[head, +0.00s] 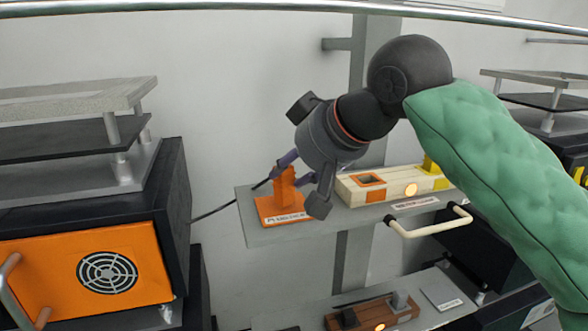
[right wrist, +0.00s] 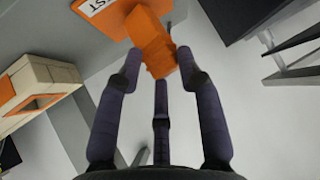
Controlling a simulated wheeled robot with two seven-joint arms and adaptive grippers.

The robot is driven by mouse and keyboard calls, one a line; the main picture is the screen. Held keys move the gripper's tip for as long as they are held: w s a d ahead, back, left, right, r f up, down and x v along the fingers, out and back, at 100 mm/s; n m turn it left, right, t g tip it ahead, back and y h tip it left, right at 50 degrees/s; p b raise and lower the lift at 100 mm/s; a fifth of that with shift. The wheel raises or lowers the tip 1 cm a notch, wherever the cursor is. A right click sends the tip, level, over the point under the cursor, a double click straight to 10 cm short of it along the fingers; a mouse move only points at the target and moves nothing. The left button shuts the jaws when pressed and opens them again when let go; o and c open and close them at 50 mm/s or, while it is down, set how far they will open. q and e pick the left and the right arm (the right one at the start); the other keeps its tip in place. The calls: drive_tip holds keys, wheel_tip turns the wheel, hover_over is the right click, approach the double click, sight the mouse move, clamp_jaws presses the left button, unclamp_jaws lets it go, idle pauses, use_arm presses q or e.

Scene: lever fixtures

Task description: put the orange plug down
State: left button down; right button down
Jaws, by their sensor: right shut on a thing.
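The orange plug (head: 285,190) is an upright block in the head view, over an orange pad (head: 268,213) with a white label at the left end of the grey shelf. A dark cable (head: 215,212) runs from beside the plug down to the left. My right gripper (head: 296,181) is shut on the plug from above and the right. In the right wrist view the plug (right wrist: 152,42) is between the fingertips (right wrist: 158,76), with the pad (right wrist: 88,8) behind it. I cannot tell whether the plug touches the pad. My left gripper is not in view.
A cream block (head: 350,194) with an orange-rimmed socket and a lit lamp (head: 411,190) stands right of the pad. A cream handle (head: 430,224) juts out below it. A black cabinet with an orange fan panel (head: 65,265) stands at left. A lower shelf holds a brown fixture (head: 375,314).

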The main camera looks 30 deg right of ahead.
drive_tip(key=shift+f, duration=0.15)
drive_tip(key=c, duration=0.8)
unclamp_jaws()
drive_tip(key=shift+r, duration=0.2)
drive_tip(key=p+v, duration=0.1)
drive_tip(key=v, duration=1.1)
drive_tip(key=shift+p, duration=0.4)
